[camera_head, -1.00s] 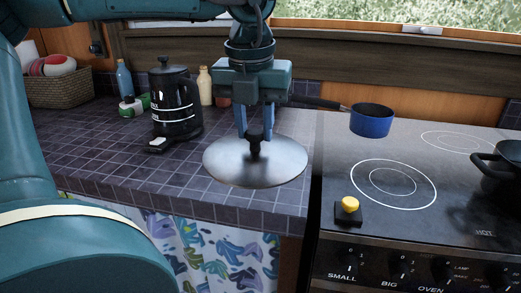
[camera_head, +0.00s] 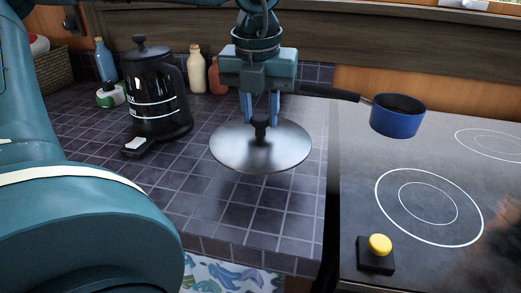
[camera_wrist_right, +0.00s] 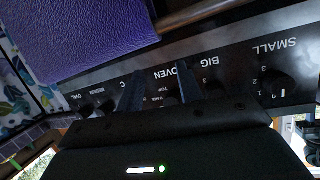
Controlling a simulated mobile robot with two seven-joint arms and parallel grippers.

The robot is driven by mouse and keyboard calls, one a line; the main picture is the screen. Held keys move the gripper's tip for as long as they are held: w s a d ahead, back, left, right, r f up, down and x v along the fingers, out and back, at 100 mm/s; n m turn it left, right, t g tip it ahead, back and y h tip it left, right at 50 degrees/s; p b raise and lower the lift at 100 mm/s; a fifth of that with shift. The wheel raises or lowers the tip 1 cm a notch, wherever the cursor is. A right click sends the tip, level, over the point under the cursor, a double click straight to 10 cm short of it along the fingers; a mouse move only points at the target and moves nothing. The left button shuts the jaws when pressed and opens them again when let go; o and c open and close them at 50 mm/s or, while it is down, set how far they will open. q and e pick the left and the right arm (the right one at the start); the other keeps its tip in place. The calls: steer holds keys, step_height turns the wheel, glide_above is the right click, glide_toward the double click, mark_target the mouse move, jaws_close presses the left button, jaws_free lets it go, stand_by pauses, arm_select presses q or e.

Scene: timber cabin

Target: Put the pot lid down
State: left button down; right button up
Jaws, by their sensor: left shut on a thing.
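The pot lid (camera_head: 283,150) is a round grey metal disc with a black knob, roughly level above the tiled counter (camera_head: 225,215) near its right end. A gap to the counter seems to show, but its height is hard to judge. My left gripper (camera_head: 261,120) points down and is shut on the lid's knob. My right gripper (camera_wrist_right: 160,90) shows in the right wrist view, fingers apart and empty, in front of the oven's control panel (camera_wrist_right: 225,75).
A black kettle (camera_head: 150,90) stands left of the lid, with bottles (camera_head: 196,70) behind. A blue pan (camera_head: 397,118) sits right, its handle toward my left gripper. The stove (camera_head: 350,200) carries a yellow-topped item (camera_head: 380,245). A purple cloth (camera_wrist_right: 95,35) is near my right gripper.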

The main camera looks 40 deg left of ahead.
mark_target(260, 136)
arm_select(q)
steer(key=shift+f+b, duration=0.4)
steer(key=shift+f, duration=2.9)
steer(key=c, duration=1.1)
jaws_free()
steer(key=r, duration=0.4)
steer(key=s+r+p, duration=0.1)
steer(key=r, duration=0.3)
steer(key=d+r, duration=0.1)
steer(key=r, duration=0.3)
steer(key=shift+s+p, duration=0.3)
steer(key=shift+p, duration=0.1)
